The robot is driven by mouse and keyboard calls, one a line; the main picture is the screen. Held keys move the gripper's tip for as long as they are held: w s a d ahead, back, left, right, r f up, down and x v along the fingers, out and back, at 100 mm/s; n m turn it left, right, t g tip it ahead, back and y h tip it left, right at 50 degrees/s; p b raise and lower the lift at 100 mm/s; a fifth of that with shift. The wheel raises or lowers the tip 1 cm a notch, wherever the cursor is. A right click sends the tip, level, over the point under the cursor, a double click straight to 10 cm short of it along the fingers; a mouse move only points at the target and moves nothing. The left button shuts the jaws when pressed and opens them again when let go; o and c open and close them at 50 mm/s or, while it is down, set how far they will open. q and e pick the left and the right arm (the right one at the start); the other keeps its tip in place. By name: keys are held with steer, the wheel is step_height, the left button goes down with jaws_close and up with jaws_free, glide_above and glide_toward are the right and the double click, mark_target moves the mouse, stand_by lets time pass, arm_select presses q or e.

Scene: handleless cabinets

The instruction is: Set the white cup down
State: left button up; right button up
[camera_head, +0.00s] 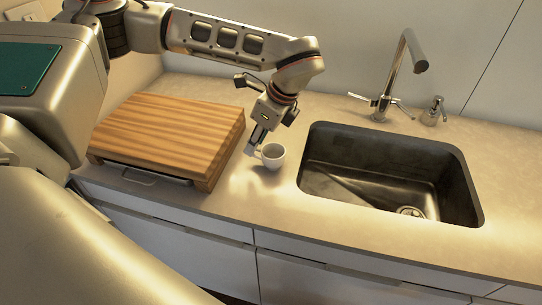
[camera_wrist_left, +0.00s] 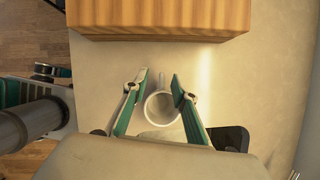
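The white cup (camera_head: 272,156) stands upright on the countertop, between the cutting board and the sink. My left gripper (camera_head: 256,143) comes down from above at the cup's left side. In the left wrist view the cup (camera_wrist_left: 161,108) shows between the two spread fingers of the left gripper (camera_wrist_left: 158,80). My right gripper is not in view.
A thick wooden cutting board (camera_head: 170,128) lies left of the cup. A dark sink (camera_head: 385,165) with a metal faucet (camera_head: 400,70) is to the right, with a soap dispenser (camera_head: 434,110) behind it. The countertop (camera_head: 275,205) in front of the cup is bare.

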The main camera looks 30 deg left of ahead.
mark_target(273, 154)
arm_select(q)
steer(key=x, duration=0.3)
steer(key=p+x, duration=0.1)
steer(key=x, duration=0.1)
steer(key=shift+w+f, duration=0.1)
steer(key=shift+w, duration=0.2)
steer(key=shift+d, duration=0.1)
jaws_close()
